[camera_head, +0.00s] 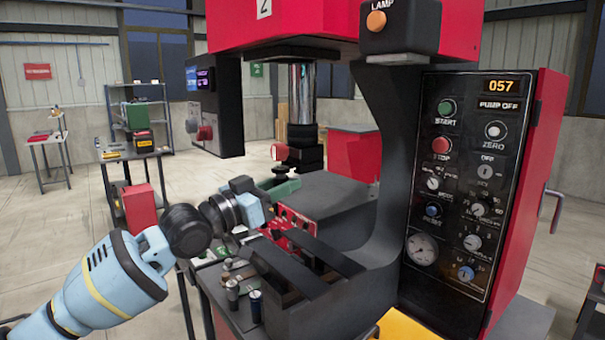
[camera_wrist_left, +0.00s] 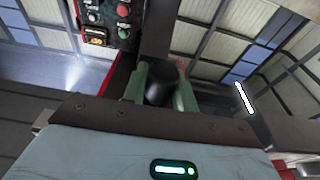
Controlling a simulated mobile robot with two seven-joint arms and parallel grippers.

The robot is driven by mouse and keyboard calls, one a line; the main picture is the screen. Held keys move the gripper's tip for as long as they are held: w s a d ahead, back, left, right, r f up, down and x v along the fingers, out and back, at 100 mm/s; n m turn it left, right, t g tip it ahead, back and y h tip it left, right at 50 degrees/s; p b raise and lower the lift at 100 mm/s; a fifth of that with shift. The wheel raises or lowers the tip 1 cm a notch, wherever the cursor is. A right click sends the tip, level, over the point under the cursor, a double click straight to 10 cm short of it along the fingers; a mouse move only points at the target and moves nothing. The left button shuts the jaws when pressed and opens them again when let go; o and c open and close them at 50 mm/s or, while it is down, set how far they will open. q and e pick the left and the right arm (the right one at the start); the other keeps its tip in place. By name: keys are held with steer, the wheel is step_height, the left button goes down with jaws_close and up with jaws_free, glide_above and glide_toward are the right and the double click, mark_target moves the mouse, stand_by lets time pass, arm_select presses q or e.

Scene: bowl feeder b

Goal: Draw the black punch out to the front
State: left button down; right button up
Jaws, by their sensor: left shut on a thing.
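My left gripper (camera_head: 284,187) reaches in from the left, in front of the press. Its green fingers are shut on a black round piece (camera_head: 280,170), taken to be the punch. In the left wrist view the black punch (camera_wrist_left: 161,85) sits between the two fingers of the gripper (camera_wrist_left: 160,92). Only its dark upper part shows clearly; the fingers hide the rest. The chrome ram (camera_head: 302,92) ends in a stepped black holder (camera_head: 304,150) with a red lever (camera_head: 280,152) at its left. The held piece looks apart from the holder, though depth is hard to judge. My right gripper is not in view.
The dark press bed (camera_head: 335,190) lies below the ram. The press's control panel (camera_head: 465,190) closes the right side.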

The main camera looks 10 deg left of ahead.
arm_select(q)
steer(key=shift+s+a+r, duration=0.2)
steer(key=shift+s+a, duration=0.5)
steer(key=shift+s, duration=0.25)
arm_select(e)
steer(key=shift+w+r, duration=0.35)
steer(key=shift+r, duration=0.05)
